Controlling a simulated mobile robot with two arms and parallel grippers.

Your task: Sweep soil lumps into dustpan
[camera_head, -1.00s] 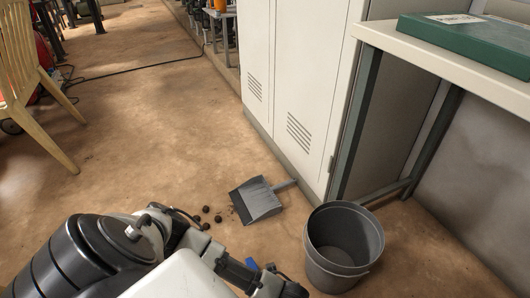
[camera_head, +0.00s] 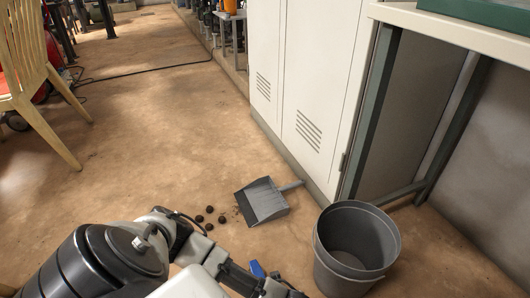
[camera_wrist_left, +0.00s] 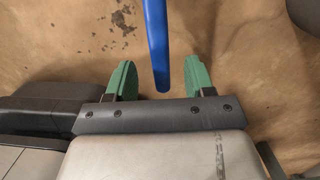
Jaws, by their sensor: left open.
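Several dark round soil lumps (camera_head: 209,218) lie on the brown floor in the head view, just left of the dustpan's open edge. The grey dustpan (camera_head: 263,201) lies flat, its handle pointing right toward the cabinet. My left arm reaches in from the lower left, nearer than the lumps. In the left wrist view my left gripper (camera_wrist_left: 160,78) is open, with green fingers on either side of a long blue handle (camera_wrist_left: 157,45), with gaps on both sides. A bit of blue (camera_head: 257,269) shows beside my arm in the head view; the rest is hidden. My right gripper is out of view.
A grey bucket (camera_head: 355,246) stands right of my arm, near the dustpan. A white cabinet (camera_head: 310,90) and a bench (camera_head: 450,22) with green legs line the right. A wooden chair (camera_head: 35,90) stands at left. The floor between is open, with a cable (camera_head: 145,70) farther back.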

